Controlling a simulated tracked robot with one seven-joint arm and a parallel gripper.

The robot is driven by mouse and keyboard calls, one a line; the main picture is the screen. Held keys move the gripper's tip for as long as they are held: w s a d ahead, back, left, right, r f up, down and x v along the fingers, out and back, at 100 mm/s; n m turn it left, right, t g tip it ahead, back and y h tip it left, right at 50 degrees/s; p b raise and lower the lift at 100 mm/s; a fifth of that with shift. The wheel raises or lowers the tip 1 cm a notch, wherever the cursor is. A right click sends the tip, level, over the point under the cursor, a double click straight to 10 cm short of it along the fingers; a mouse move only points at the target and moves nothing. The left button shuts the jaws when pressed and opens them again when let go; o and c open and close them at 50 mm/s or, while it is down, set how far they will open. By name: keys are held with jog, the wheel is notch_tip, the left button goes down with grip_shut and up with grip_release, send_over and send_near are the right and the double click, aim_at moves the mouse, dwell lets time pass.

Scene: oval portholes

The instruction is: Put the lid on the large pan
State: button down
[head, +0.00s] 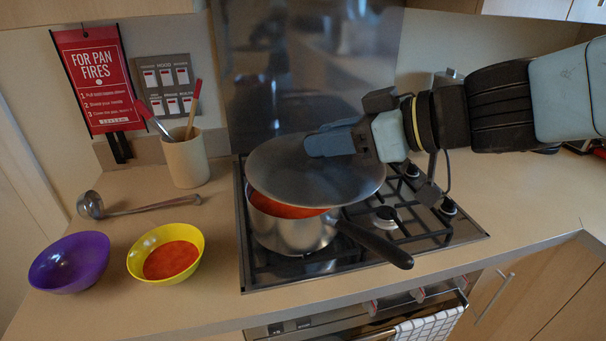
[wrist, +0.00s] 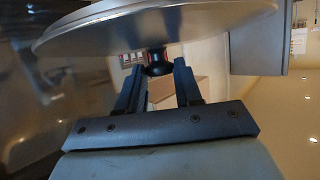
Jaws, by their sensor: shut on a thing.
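The large pan (head: 285,235) is a steel saucepan with red soup in it and a black handle (head: 375,243) pointing front right. It stands on the left front of the gas hob. The round grey lid (head: 290,178) is over the pan, shifted to the back and right. It looks raised above the rim, with red soup showing below its front edge. My gripper (head: 338,141) is on top of the lid. In the wrist view, the lid (wrist: 220,22) shows above my gripper (wrist: 157,70), which is shut on its black knob (wrist: 157,62).
A yellow bowl with red soup (head: 190,236), a purple bowl (head: 75,270), a ladle (head: 150,205) and a beige utensil pot (head: 186,162) stand left of the hob (head: 440,238). A metal splashback (head: 300,70) rises behind it. The front right counter is clear.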

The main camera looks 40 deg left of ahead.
jog(key=w+a+f, duration=0.2)
jog(key=a, duration=0.1)
jog(key=w+a+f, duration=0.1)
jog(key=a, duration=0.1)
jog(key=shift+w+a, duration=0.2)
jog(key=shift+w, duration=0.05)
jog(key=w+a+f, duration=0.2)
jog(key=a+f, duration=0.2)
jog(key=f, duration=0.4)
jog(key=shift+w+f, duration=0.35)
jog(key=shift+f, duration=0.05)
jog(key=shift+a+f, duration=0.1)
jog(key=c, duration=0.8)
grip_release()
jog(key=shift+o, duration=0.2)
